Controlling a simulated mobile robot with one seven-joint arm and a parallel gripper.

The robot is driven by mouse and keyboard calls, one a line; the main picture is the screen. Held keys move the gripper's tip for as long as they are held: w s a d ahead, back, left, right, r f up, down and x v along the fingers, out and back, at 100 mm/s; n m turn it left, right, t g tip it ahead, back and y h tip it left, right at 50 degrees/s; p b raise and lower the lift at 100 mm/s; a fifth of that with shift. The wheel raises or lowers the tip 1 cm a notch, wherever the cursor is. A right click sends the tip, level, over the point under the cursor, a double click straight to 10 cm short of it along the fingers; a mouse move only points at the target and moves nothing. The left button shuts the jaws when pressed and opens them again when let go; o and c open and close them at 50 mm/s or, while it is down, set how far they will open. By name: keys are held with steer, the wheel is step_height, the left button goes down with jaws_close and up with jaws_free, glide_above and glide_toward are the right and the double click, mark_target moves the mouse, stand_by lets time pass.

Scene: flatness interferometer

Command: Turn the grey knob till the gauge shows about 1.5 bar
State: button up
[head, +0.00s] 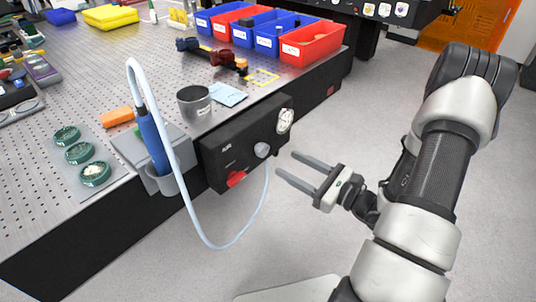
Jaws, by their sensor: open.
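The grey knob (262,150) sits on the front face of a black control box (225,153) at the table's edge. The round white gauge (285,120) is on the same face, up and to the right of the knob; its reading is too small to tell. A red knob (236,179) is lower left on the box. My gripper (284,164) is open and empty, its two fingers pointing left toward the box. It is just right of the grey knob in the picture and appears apart from it.
A pale hose (205,240) loops from a blue handheld tool (152,140) down and up to the box front, below the grey knob. A metal cup (194,104) stands behind the box. Red and blue bins (313,44) line the table's back. Floor in front is clear.

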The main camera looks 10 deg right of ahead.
mark_target(265, 151)
steer(key=b+x, duration=0.1)
steer(key=x, duration=0.8)
steer(key=c, duration=1)
steer(key=shift+r+m+p, duration=0.1)
steer(key=shift+m+p, duration=0.4)
steer(key=shift+p, duration=0.05)
steer(key=o, duration=1)
steer(key=shift+s, duration=0.1)
